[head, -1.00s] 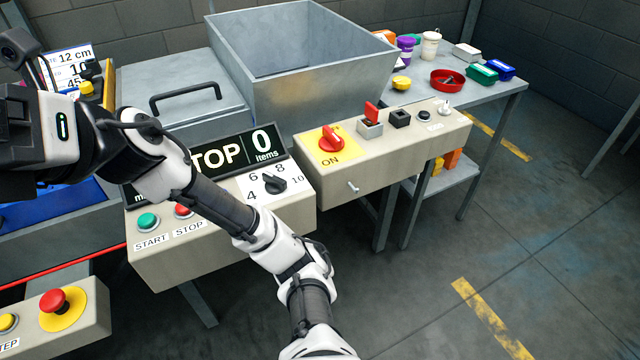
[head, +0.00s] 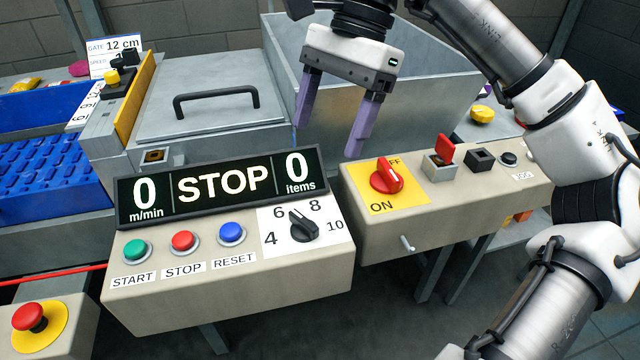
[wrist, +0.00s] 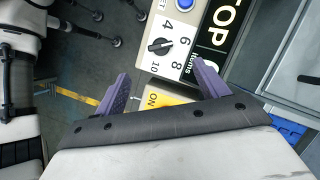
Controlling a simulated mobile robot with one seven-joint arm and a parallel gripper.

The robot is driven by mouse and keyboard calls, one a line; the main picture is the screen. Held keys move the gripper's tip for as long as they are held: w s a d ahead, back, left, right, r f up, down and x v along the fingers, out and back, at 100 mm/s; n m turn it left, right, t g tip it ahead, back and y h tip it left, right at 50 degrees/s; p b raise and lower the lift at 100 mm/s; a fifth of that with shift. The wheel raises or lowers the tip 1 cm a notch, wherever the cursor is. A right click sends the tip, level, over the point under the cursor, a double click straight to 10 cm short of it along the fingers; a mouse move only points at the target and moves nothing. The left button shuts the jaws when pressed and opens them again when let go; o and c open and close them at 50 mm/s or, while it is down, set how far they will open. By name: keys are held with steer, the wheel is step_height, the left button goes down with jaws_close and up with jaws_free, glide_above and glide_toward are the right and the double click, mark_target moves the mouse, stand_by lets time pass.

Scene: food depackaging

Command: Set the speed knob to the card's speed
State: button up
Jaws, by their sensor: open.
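The speed knob (head: 303,227) is black, on a white dial marked 4, 6, 8 and 10 at the right of the control panel. Its pointer appears to face the 6 side. The wrist view also shows the knob (wrist: 160,46) ahead of the fingers. The card (head: 115,55) at the back left reads GATE 12 cm; its speed figure is partly hidden now, but the earlier head frame shows a 10 there. My gripper (head: 328,138) is open and empty, purple fingers pointing down, above and behind the dial, apart from it. It also shows in the wrist view (wrist: 161,73).
The display (head: 222,185) reads 0 m/min, STOP, 0 items. START (head: 138,250), STOP (head: 184,241) and RESET (head: 232,233) buttons sit left of the dial. A red switch (head: 387,177) on a yellow plate is to the right. A metal bin (head: 430,110) stands behind the gripper.

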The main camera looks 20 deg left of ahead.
mark_target(304, 219)
steer(key=x, duration=0.6)
steer(key=b+x, duration=0.1)
steer(key=x, duration=0.6)
steer(key=shift+w+d+f, duration=0.1)
steer(key=shift+f, duration=0.3)
steer(key=c, duration=1)
